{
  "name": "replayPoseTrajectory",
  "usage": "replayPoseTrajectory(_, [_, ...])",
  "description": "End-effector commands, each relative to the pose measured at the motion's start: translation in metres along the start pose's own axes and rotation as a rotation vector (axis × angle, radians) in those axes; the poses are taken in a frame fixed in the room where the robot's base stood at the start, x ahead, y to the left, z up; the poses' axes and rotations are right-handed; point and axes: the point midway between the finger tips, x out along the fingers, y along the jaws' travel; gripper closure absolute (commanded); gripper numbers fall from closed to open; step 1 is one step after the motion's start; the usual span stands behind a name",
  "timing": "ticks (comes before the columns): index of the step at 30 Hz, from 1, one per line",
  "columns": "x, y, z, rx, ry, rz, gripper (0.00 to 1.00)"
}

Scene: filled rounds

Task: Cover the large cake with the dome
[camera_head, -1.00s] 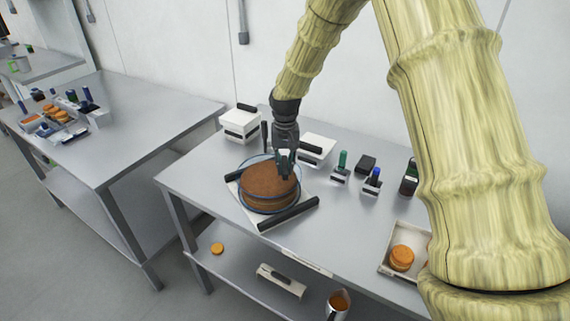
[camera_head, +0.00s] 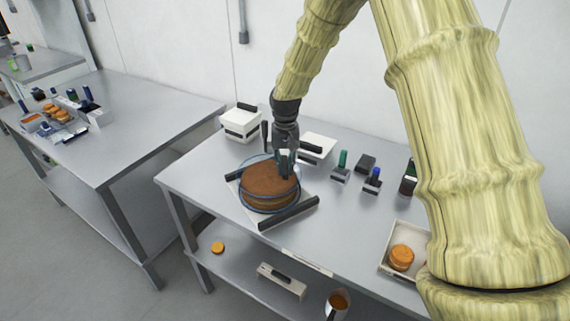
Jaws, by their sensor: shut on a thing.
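The large brown cake (camera_head: 268,190) sits on a white board with dark bars (camera_head: 238,210) near the left end of the steel table. A clear dome with a blue rim (camera_head: 262,211) is around the cake, its rim low near the cake's base. Whether the rim rests on the board I cannot tell. My gripper (camera_head: 286,170) points down at the dome's top, right of its middle, and is shut on the dome. The exact grip is partly hidden by the fingers.
White boxes (camera_head: 239,127) stand behind the cake. Stamp-like items with green (camera_head: 341,166) and blue (camera_head: 373,180) tops stand to the right. A tray (camera_head: 391,271) with a small round cake is at the front right. A second table (camera_head: 140,125) is at left.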

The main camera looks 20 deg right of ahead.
Motion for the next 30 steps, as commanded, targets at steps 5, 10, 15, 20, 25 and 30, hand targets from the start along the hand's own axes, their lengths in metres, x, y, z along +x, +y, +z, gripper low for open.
replayPoseTrajectory(5, [0.0010,0.0000,-0.0001,0.000,0.000,0.000,1.00])
replayPoseTrajectory(10, [0.0026,0.0000,-0.0001,0.000,0.000,0.000,1.00])
replayPoseTrajectory(15, [0.0037,-0.0001,-0.0002,0.000,0.000,0.000,0.77])
replayPoseTrajectory(20, [0.0037,0.0000,-0.0001,0.000,0.000,0.000,0.58])
replayPoseTrajectory(25, [0.0037,0.0000,-0.0001,0.000,0.000,0.000,0.58])
replayPoseTrajectory(30, [0.0038,0.0001,0.0000,0.000,0.000,0.000,0.36])
